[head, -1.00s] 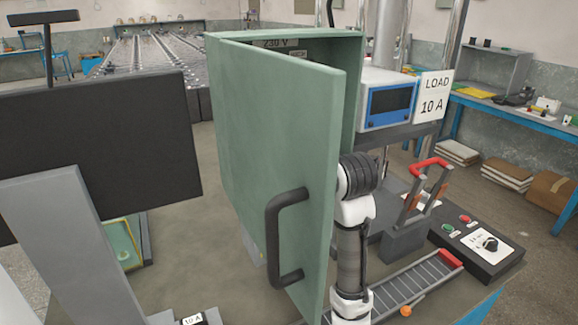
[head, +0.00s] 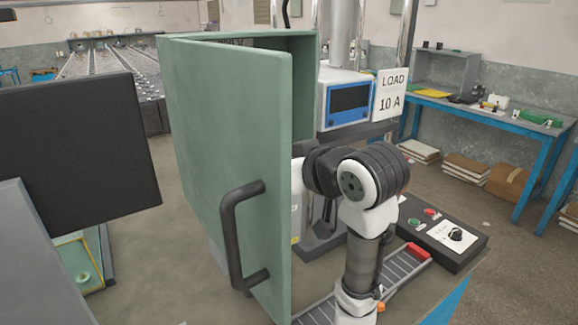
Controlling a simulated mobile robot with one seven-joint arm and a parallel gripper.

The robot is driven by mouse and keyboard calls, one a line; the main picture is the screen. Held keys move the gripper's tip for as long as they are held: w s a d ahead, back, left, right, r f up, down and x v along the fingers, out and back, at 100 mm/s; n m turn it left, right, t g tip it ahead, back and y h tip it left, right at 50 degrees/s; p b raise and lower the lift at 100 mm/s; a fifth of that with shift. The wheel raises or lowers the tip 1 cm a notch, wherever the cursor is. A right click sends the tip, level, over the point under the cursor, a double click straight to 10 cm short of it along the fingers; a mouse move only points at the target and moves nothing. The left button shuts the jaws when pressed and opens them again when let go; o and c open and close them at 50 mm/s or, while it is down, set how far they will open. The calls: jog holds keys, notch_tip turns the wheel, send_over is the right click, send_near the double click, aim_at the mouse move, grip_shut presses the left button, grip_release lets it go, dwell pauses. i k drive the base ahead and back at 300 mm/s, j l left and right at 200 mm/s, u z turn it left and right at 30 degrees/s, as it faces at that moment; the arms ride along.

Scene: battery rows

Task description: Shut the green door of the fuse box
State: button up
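The fuse box (head: 303,85) is a green metal cabinet in the middle left of the head view. Its green door (head: 215,140) stands wide open, swung out towards me, and its outer face fills much of the view. A dark bar handle (head: 231,235) is fixed on the door near its free edge. My white and black arm rises to the right of the door and bends left, with a white part passing behind the door's free edge. My gripper is not visible; the door hides the end of the arm. I cannot tell whether it touches the door.
A blue-fronted meter (head: 348,98) and a LOAD 10 A sign (head: 390,95) are right of the box. A control panel (head: 445,232) with buttons and a dial lies right of my arm. A dark screen (head: 75,150) stands left. A blue-framed bench (head: 480,112) is behind right.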

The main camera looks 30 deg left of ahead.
aim_at(235, 102)
jog(key=k+l, duration=0.15)
jog(key=l, duration=0.15)
jog(key=k+l, duration=0.1)
jog(key=l, duration=0.25)
jog(key=k+l, duration=0.15)
jog(key=l, duration=0.15)
jog(key=k+l, duration=0.1)
jog(key=l, duration=0.25)
